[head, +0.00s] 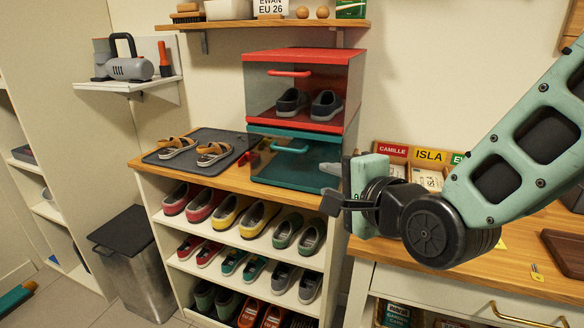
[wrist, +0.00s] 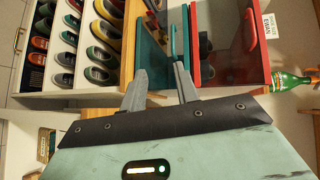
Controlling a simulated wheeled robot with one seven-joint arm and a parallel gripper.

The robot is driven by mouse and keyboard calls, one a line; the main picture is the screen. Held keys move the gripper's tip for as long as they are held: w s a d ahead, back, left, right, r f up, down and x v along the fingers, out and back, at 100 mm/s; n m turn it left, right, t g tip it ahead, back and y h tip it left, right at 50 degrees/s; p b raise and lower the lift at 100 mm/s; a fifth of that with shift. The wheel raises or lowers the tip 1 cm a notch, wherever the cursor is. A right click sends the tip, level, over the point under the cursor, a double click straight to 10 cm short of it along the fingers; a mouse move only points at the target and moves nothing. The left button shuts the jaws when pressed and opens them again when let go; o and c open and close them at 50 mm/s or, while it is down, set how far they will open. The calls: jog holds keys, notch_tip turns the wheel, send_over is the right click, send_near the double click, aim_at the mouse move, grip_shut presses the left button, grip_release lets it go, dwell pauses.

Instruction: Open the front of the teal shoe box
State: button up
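The teal shoe box (head: 300,178) sits on the cubby's wooden top, directly under a red shoe box. Its front looks shut, with a teal bar handle (head: 290,149) near the upper edge. My gripper (head: 328,182) is at the right of the teal box in the head view and hides part of its right side. In the wrist view my gripper (wrist: 160,72) is open with nothing between the fingers. The teal handle (wrist: 173,42) shows just beyond the right fingertip there, and the teal box (wrist: 150,48) lies beyond the fingers. I cannot tell if a finger touches it.
The red shoe box (head: 335,60) holds dark shoes. A dark tray (head: 190,160) with sandals lies left of the teal box. Shoes fill the shelves (head: 235,238) below. A wooden counter (head: 480,262) with name-labelled bins is at the right. A wall shelf (head: 265,25) hangs above.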

jog(key=w+m+t, duration=0.1)
jog(key=w+m, duration=0.1)
jog(key=p, duration=0.2)
send_near(289, 151)
jog(key=x, duration=0.9)
jog(key=shift+w, duration=0.1)
grip_shut()
